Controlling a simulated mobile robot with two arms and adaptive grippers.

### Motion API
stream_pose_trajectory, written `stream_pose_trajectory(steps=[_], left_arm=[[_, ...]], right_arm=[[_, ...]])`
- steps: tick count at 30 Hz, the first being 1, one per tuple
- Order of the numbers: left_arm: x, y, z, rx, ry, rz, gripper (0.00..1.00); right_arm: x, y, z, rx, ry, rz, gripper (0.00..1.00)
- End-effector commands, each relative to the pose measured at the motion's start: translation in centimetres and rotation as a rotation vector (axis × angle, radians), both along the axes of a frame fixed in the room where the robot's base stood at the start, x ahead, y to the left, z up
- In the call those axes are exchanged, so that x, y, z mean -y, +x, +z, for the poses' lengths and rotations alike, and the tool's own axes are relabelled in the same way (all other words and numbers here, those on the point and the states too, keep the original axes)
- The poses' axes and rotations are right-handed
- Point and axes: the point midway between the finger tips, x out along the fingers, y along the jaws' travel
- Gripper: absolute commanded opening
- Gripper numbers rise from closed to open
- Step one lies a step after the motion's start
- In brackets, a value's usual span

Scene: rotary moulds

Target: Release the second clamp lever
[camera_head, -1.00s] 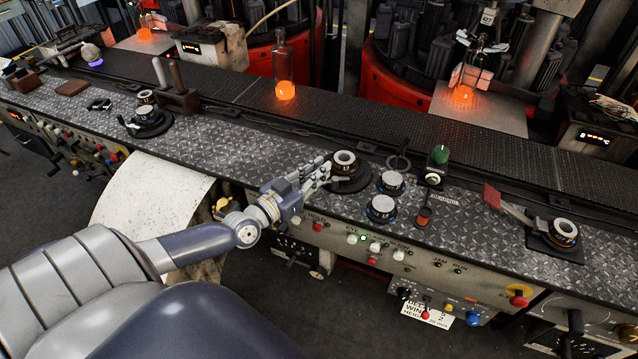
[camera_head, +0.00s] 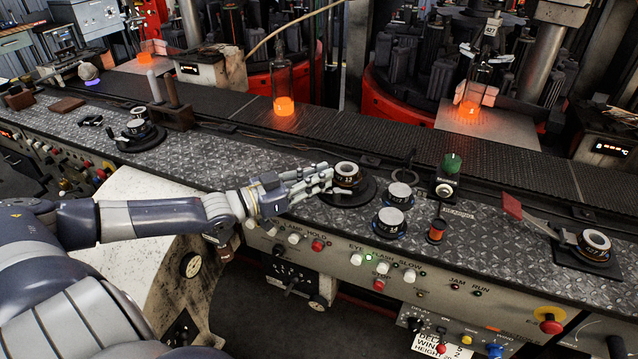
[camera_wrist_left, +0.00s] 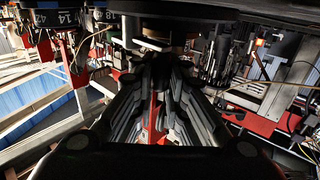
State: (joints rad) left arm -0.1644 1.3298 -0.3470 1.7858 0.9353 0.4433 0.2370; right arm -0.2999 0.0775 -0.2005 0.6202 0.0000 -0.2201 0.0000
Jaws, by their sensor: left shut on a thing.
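The middle clamp station (camera_head: 347,177) has a dark round base with a black, pale-topped ring piece on it. My left gripper (camera_head: 322,180) reaches it from the left, its fingers at the ring's left side. It is shut on the second clamp lever, which the fingers hide in the head view. In the left wrist view, a red strip of the lever (camera_wrist_left: 154,118) shows between the dark fingers. The right station (camera_head: 592,246) has a lever with a red handle (camera_head: 512,206) sticking out to the left. Another station (camera_head: 140,132) stands at the left. My right gripper is not in view.
Two loose ring pieces (camera_head: 390,221) (camera_head: 399,193) stand right of the middle station. Buttons line the front panel (camera_head: 335,250).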

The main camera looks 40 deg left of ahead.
Motion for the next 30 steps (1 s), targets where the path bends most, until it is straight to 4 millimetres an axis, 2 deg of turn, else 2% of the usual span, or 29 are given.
stream_pose_trajectory(steps=[11,12,15,30], left_arm=[[-0.16,0.10,0.18,0.004,0.001,0.001,0.00],[-0.16,0.10,0.18,0.004,0.001,0.001,0.16],[-0.14,0.09,0.17,0.004,0.001,0.000,0.33],[-0.31,-0.48,-0.08,-0.002,0.001,-0.001,0.33]], right_arm=[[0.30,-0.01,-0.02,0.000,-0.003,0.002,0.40],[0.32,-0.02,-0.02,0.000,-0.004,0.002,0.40],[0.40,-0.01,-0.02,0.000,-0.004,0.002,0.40],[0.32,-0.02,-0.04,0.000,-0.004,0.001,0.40]])
